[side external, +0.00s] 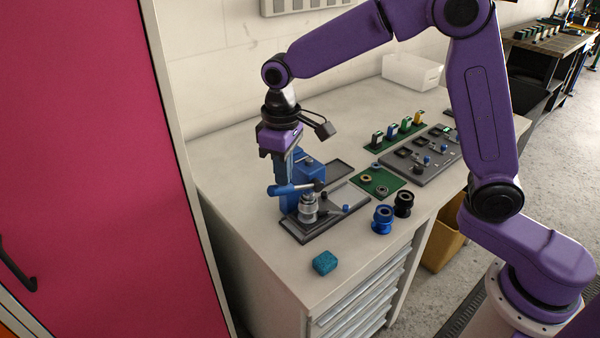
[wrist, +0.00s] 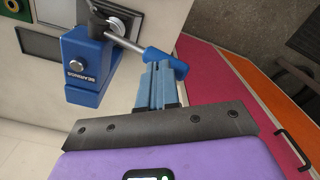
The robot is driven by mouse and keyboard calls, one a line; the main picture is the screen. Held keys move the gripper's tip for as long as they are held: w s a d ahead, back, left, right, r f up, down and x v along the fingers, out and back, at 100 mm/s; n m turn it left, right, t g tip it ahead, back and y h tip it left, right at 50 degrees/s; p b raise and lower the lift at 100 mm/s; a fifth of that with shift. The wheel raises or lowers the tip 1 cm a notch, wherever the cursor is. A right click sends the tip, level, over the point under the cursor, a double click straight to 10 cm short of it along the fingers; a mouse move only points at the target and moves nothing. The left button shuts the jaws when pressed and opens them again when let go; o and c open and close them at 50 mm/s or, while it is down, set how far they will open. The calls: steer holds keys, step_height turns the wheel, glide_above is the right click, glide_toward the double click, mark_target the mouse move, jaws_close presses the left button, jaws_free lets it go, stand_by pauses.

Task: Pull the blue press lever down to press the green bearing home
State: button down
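The blue press lever (side external: 292,188) sticks out leftward, roughly level, from the blue press (side external: 310,180). In the wrist view the lever handle (wrist: 180,66) lies just beyond my fingertips, at the end of a metal rod. My gripper (side external: 283,178) is above the handle, pointing down. In the wrist view my gripper (wrist: 157,68) shows its two blue-grey fingers side by side with no clear gap, and nothing visible between them. Whether the tips touch the handle is unclear. A silver cylindrical part (side external: 308,208) stands under the press. I cannot make out a green bearing there.
A green mat (side external: 372,175) with rings lies right of the press. Blue (side external: 382,220) and black (side external: 403,204) spools stand near the front edge. A teal block (side external: 325,263) lies at the front. A pink panel (side external: 90,150) stands left of the bench.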

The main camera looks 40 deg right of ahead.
mark_target(283, 187)
steer(key=shift+f, duration=0.25)
steer(key=shift+s+a+f, duration=0.1)
steer(key=shift+f, duration=0.75)
steer(key=shift+a+f, duration=0.1)
steer(key=shift+f, duration=1.5)
